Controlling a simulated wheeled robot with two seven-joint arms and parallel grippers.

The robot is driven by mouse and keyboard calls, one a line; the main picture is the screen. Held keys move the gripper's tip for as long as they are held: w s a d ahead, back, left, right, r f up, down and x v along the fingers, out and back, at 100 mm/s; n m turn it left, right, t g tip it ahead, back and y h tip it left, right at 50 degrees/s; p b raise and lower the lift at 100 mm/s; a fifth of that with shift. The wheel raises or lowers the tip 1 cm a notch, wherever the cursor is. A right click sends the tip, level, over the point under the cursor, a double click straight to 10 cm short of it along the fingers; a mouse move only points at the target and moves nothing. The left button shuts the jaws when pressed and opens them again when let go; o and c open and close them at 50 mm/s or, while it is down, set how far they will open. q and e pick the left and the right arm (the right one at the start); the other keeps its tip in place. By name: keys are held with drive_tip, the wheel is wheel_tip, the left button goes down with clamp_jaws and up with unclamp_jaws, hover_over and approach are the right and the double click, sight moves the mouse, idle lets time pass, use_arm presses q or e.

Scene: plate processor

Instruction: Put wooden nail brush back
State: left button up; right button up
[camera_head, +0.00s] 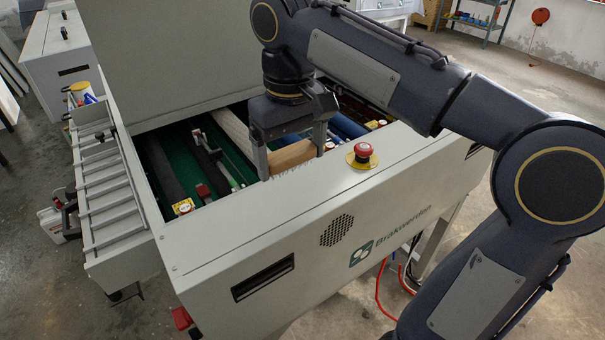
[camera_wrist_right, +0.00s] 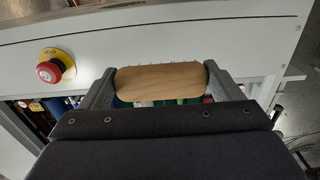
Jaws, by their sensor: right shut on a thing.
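The wooden nail brush (camera_head: 291,156) is a light brown block with short bristles on its lower side. My right gripper (camera_head: 293,168) is shut on it and holds it over the machine's open top, close to the front panel. In the right wrist view the brush (camera_wrist_right: 160,82) lies crosswise between the two fingers, with its bristles toward the machine's front panel. My left gripper does not show in either view.
The plate processor (camera_head: 300,230) has a red emergency stop button (camera_head: 363,152) right of the brush. Inside its open top are rollers and a green bed (camera_head: 183,160). A rack tray (camera_head: 103,180) hangs on its left side.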

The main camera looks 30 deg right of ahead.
sight(302, 190)
drive_tip(key=f, duration=0.1)
drive_tip(key=w+d+f, duration=0.1)
drive_tip(key=d+f, duration=0.1)
drive_tip(key=f, duration=0.1)
drive_tip(key=shift+w+d, duration=0.25)
drive_tip(key=shift+w, duration=0.15)
drive_tip(key=f, duration=0.3)
drive_tip(key=shift+w+d, duration=0.15)
drive_tip(key=shift+d, duration=0.15)
drive_tip(key=shift+f, duration=0.35)
drive_tip(key=shift+f, duration=0.15)
drive_tip(key=o, duration=0.7)
